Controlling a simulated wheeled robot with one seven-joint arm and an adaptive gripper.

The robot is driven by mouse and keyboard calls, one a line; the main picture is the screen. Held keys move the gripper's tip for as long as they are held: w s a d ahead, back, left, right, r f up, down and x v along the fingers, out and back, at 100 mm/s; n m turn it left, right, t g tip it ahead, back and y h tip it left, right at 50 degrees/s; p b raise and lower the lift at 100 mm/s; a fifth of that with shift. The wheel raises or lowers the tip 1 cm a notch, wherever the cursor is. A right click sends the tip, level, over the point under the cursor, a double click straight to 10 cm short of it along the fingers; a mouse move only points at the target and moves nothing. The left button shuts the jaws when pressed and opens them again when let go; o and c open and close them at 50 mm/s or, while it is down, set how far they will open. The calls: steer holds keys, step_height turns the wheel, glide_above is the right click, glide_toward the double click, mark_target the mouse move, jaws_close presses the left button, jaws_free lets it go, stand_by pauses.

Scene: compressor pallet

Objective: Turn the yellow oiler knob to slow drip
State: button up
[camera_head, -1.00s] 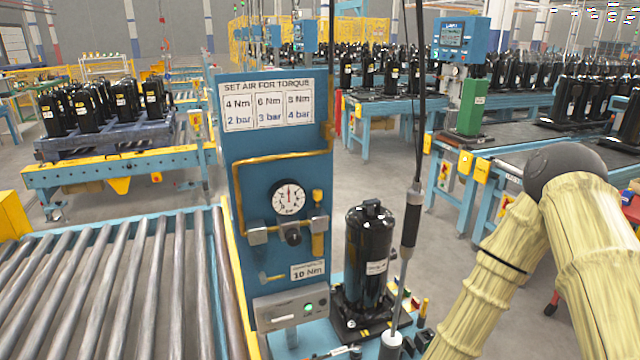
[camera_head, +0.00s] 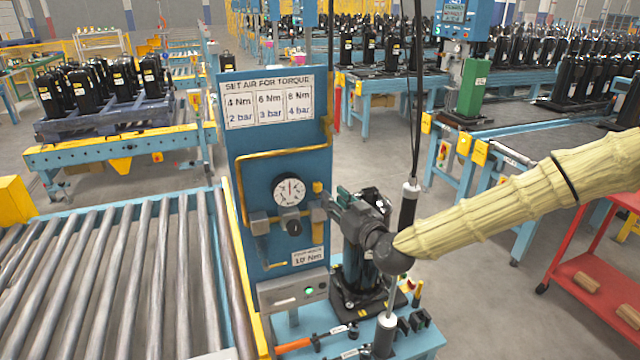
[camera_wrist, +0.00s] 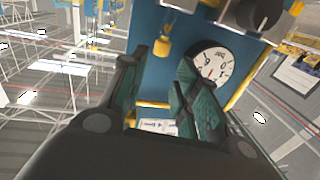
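The small yellow oiler knob (camera_head: 318,187) sits on top of the oiler's grey block (camera_head: 318,214), at the right edge of the blue panel. In the wrist view the yellow knob (camera_wrist: 165,42) shows beyond the fingertips, in line with the gap between them; the picture is upside down. My gripper (camera_head: 340,197) is just right of the oiler, pointing toward the panel. In the wrist view my gripper (camera_wrist: 163,62) has its two teal-padded fingers apart, with nothing held. Contact with the knob is not visible. The oiler's lower part is hard to make out.
A pressure gauge (camera_head: 289,190) and a dark regulator knob (camera_head: 294,227) are left of the oiler. A yellow pipe (camera_head: 237,185) runs along the panel. A black compressor (camera_head: 355,262) stands below my gripper. A hanging screwdriver tool (camera_head: 408,212) is close to my wrist.

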mark_target(319, 186)
steer(key=p+x, duration=0.3)
steer(key=x, duration=0.5)
steer(key=shift+w+a+f, duration=0.1)
steer(key=shift+c, duration=0.5)
jaws_close()
